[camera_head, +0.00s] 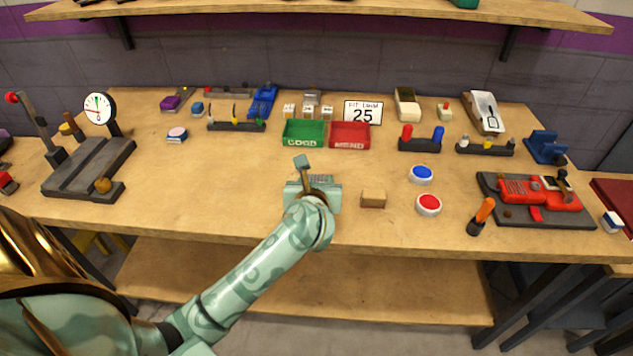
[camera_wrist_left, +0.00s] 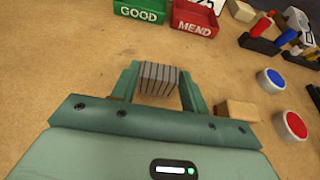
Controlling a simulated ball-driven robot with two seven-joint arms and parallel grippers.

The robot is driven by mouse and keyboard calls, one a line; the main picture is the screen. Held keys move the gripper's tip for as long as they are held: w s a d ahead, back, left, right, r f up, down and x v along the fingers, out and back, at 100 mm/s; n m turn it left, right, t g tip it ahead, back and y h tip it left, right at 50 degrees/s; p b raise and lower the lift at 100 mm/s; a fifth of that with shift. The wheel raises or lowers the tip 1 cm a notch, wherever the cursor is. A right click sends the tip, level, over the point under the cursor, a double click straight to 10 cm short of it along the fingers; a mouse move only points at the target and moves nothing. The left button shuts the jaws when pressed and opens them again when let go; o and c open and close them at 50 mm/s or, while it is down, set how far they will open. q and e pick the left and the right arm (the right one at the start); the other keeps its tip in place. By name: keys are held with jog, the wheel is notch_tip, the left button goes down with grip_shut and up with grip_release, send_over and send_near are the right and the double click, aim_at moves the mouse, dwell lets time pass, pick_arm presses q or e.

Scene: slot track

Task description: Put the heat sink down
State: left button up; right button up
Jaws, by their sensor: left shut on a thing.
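The heat sink (camera_wrist_left: 158,79) is a small grey block with dark parallel fins in the left wrist view. It sits between the two green fingers of my left gripper (camera_wrist_left: 159,88), which is shut on it. In the head view my left gripper (camera_head: 313,183) is over the front middle of the bench, where it and my wrist mostly hide the heat sink. I cannot tell whether the block touches the bench top. A green GOOD tray (camera_head: 304,142) and a red MEND tray (camera_head: 350,143) stand behind the gripper. My right gripper is not in view.
A cardboard-coloured block (camera_head: 373,198) is just right of the gripper. Blue (camera_head: 421,174) and red (camera_head: 429,204) buttons lie farther right. A sign reading 25 (camera_head: 363,112) stands behind the trays. The bench (camera_head: 230,180) left of the gripper is clear.

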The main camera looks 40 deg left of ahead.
pick_arm(q)
jog(key=o, duration=0.9)
jog(key=shift+f, duration=0.1)
jog(key=shift+o, duration=0.6)
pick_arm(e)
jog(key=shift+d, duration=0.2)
pick_arm(q)
jog(key=shift+s+d+r+p, duration=0.2)
jog(key=shift+s+r+p, duration=0.05)
jog(key=shift+r+p, duration=0.1)
jog(key=p+v, duration=0.2)
jog(key=v, duration=0.8)
jog(key=shift+s+r+p, duration=0.1)
jog(key=shift+p, duration=0.3)
jog(key=shift+s+d+r, duration=0.1)
jog(key=shift+s+d, duration=0.2)
jog(key=shift+s, duration=0.15)
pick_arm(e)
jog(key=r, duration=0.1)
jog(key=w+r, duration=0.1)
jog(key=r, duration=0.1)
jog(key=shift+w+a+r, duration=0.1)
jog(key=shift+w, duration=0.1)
